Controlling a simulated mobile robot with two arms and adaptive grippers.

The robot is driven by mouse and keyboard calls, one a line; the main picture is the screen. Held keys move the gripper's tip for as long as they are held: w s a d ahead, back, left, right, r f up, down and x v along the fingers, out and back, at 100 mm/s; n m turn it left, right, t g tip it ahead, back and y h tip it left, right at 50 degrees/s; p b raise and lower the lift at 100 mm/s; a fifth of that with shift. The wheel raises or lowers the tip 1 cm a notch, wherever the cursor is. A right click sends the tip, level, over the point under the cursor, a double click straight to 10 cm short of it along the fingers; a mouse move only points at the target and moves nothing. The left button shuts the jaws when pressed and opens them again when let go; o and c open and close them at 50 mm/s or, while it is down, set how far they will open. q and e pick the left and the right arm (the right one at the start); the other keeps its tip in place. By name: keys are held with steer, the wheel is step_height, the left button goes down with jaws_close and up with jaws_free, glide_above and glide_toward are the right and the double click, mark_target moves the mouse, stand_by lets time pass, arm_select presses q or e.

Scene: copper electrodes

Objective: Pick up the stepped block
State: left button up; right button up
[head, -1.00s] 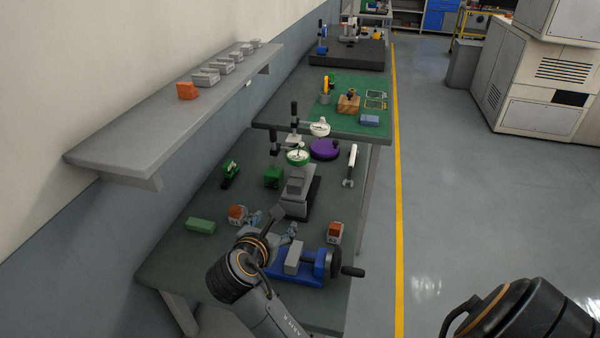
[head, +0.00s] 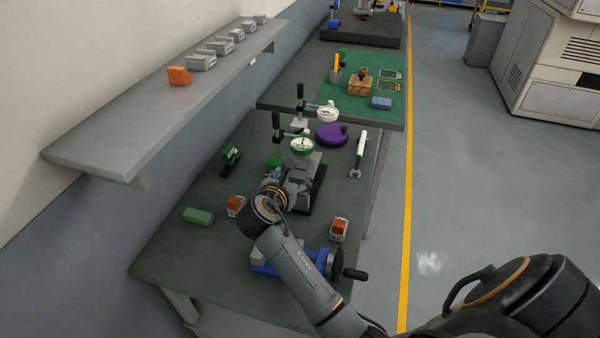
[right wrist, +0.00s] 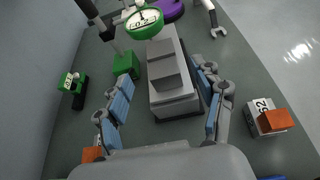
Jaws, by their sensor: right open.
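The stepped block (right wrist: 167,72) is grey, with a narrower upper part on a wider lower part, in the middle of the right wrist view. It stands under a green-rimmed dial indicator (right wrist: 144,20). My right gripper (right wrist: 163,82) is open, with one blue-padded finger on each side of the block and gaps between. In the head view my right gripper (head: 286,184) is over the block's place and hides much of it. My left gripper is not in view.
A blue vise (head: 278,262) lies nearer on the bench, below my right arm. Orange-topped grey electrodes (head: 339,229) stand to either side. A green block (head: 198,216) lies at left, and a purple disc (head: 331,135) lies farther back. The bench's left front is clear.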

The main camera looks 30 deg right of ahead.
mark_target(300, 167)
steer(key=p+x, duration=0.1)
steer(key=x, duration=0.4)
steer(key=shift+s+r, duration=0.1)
steer(key=shift+c, duration=1.1)
jaws_close()
steer(key=shift+r, duration=0.1)
